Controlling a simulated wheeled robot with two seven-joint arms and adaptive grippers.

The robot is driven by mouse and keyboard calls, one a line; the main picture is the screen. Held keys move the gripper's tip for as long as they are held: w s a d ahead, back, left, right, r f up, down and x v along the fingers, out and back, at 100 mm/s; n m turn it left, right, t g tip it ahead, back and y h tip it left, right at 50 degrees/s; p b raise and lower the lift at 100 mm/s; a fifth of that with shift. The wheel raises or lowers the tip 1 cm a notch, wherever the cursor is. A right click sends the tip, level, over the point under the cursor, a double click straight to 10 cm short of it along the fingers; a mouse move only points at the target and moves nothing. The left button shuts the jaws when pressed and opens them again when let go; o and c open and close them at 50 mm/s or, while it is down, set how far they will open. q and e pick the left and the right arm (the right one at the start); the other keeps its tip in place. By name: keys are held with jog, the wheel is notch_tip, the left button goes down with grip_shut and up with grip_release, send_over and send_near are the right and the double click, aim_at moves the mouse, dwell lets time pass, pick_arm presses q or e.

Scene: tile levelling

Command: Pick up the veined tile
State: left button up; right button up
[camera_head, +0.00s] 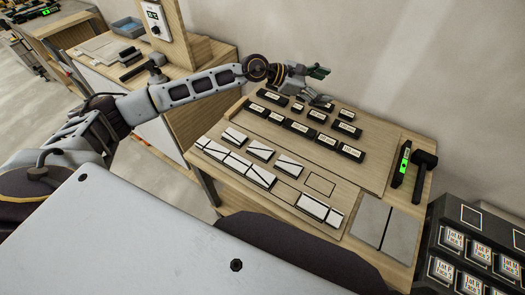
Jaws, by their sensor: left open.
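Several white tiles with dark vein lines lie on the front part of the wooden workbench, among them one in the back row (261,150), one in the front row (238,162) and one nearer the right (313,206). I cannot tell which single one is the veined tile. An empty outlined square (320,184) is marked on the board beside them. My left gripper (321,86) is open over the back of the bench, above and beyond the white tiles, near the dark labelled blocks. I see nothing between its fingers. My right gripper is out of view.
Dark labelled blocks (299,127) stand in rows behind the tiles. A level with a green vial (403,162) and a black mallet (424,168) lie at the right. Grey slabs (370,220) lie at the front right. A dark rack of labelled pieces (470,245) stands further right.

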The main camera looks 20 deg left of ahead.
pick_arm(q)
jog(key=s+a+f+m+g+y, duration=0.1)
jog(key=s+a+f+g+y, duration=0.2)
jog(key=s+a+f+y, duration=0.2)
jog(key=s+a+f+m+g+y, duration=0.2)
jog(key=s+a+f+g+y, duration=0.2)
jog(key=a+f+y, duration=0.3)
jog(key=s+a+f, duration=0.1)
jog(key=a+f, duration=0.1)
jog(key=a, duration=0.3)
jog(key=shift+f+m, duration=0.3)
jog(key=shift+f, duration=0.05)
jog(key=p, duration=0.1)
send_over(260, 149)
notch_tip(260, 149, down, 8)
jog(key=shift+a+f, duration=0.1)
jog(key=shift+f, duration=0.2)
jog(key=shift+f, duration=0.15)
